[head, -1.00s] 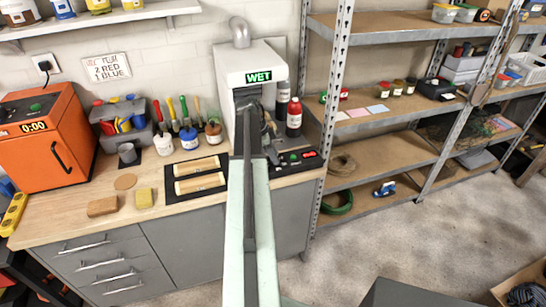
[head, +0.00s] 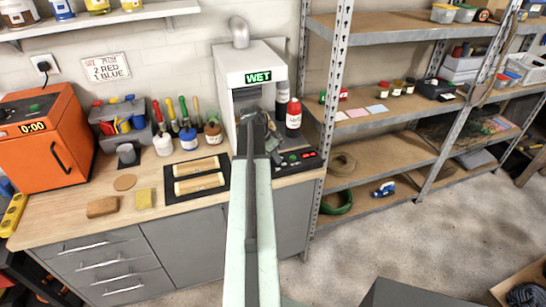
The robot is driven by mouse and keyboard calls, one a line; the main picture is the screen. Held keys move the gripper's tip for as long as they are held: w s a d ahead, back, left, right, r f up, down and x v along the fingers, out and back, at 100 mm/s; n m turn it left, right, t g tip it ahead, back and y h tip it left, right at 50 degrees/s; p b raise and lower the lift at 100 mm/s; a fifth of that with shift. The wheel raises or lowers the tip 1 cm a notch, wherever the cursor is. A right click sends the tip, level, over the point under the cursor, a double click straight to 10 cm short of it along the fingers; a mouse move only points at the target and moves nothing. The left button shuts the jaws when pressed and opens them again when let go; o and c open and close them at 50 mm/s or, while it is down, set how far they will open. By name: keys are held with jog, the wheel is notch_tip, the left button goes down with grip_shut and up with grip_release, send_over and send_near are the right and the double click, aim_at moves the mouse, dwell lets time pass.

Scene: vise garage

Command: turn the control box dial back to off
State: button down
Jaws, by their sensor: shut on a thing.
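The control box (head: 306,160) is a low black box at the right end of the worktop, with a green light and a red light on its top. My gripper (head: 276,150) is at the left end of the box, beyond the end of my pale arm. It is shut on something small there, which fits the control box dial. The fingers and wrist cover the dial, so its pointer and setting cannot be read. Behind the gripper stands a white cabinet (head: 226,98) with a lit green "WET" sign (head: 258,77).
A metal shelf post (head: 332,100) rises just right of the worktop.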

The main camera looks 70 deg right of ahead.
aim_at(272, 168)
jog(key=n+t, duration=0.1)
jog(key=n, duration=0.4)
jog(key=shift+s+a+t, duration=0.15)
jog(key=shift+s+t, duration=0.05)
jog(key=shift+t, duration=0.2)
dwell(0.3)
jog(key=c, duration=1)
grip_release()
jog(key=shift+h, duration=0.3)
jog(key=p+v, duration=0.7)
jog(key=shift+a+r, duration=0.1)
jog(key=shift+r, duration=0.3)
